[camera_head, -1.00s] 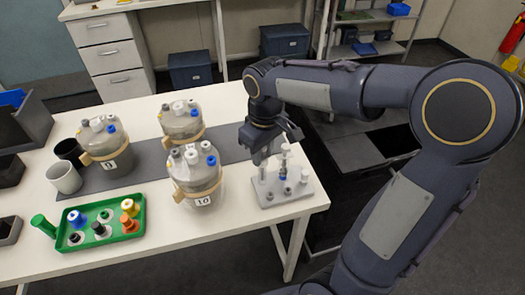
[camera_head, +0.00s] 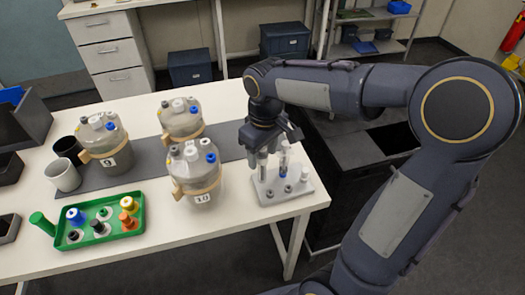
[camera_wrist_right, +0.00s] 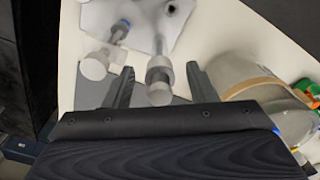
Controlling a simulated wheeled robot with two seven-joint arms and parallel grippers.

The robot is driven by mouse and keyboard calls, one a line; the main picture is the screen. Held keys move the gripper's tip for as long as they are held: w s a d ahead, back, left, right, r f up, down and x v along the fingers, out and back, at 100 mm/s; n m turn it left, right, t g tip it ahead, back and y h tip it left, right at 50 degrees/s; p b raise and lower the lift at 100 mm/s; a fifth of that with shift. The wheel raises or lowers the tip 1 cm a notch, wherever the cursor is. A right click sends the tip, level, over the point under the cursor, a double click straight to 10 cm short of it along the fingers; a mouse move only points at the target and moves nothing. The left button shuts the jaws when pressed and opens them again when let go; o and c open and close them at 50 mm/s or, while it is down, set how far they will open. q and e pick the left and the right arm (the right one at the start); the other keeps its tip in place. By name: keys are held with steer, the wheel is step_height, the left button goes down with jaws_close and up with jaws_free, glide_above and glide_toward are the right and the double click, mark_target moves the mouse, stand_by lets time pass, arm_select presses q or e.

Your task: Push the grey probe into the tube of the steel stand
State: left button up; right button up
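The steel stand (camera_head: 270,194) is a light plate near the right end of the table, with sockets and short pegs. My right gripper (camera_head: 273,148) is above it, pointing down. In the right wrist view its two fingers (camera_wrist_right: 160,72) are apart. A grey-capped probe (camera_wrist_right: 159,80) shows between them, with a gap on each side. It looks upright at the stand's left side in the head view (camera_head: 263,170). How deep it sits in a tube is unclear. A blue-banded piece (camera_head: 284,162) stands just right of it. My left gripper is out of view.
Three strapped grey vessels (camera_head: 194,174) stand on and by a dark mat left of the stand. A green tray (camera_head: 104,238) of coloured caps and two cups (camera_head: 64,177) are further left. The table's right edge is close to the stand.

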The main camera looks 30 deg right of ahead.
steer(key=r, duration=0.8)
steer(key=shift+s+p, duration=0.2)
steer(key=shift+p, duration=0.1)
steer(key=shift+f, duration=0.1)
steer(key=s+a+f+m+t+y, duration=0.1)
steer(key=s+a+f+m+t, duration=0.1)
steer(key=s, duration=0.6)
steer(key=s+a+f+m+t+y, duration=0.2)
steer(key=s+f+m+t, duration=0.1)
steer(key=s, duration=0.5)
steer(key=shift+s+f+y, duration=0.2)
steer(key=shift+f+y, duration=0.1)
steer(key=shift+f, duration=0.45)
